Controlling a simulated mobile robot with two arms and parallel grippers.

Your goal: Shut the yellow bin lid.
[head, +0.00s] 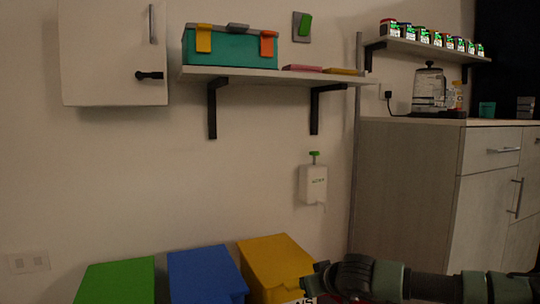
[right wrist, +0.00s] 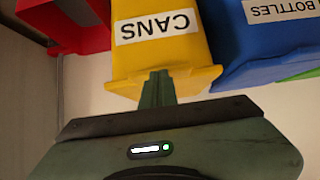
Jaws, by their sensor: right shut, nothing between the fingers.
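The yellow bin (head: 276,262) stands at the bottom of the head view, right of the blue bin. Its lid looks down over the top, level like the blue one beside it; whether it is fully seated I cannot tell. In the right wrist view the yellow bin (right wrist: 165,55) shows an upside-down "CANS" label and a flared lip. My right gripper (right wrist: 157,88) is shut and empty, its fingertips overlapping that lip; contact is unclear. In the head view the right gripper (head: 308,284) is at the yellow bin's right front side. My left gripper is not in view.
A blue bin (head: 205,273) and a green bin (head: 118,280) stand left of the yellow one. A red bin (right wrist: 70,25) shows in the wrist view. A cabinet (head: 405,185) stands at the right. A shelf (head: 275,76) is on the wall above.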

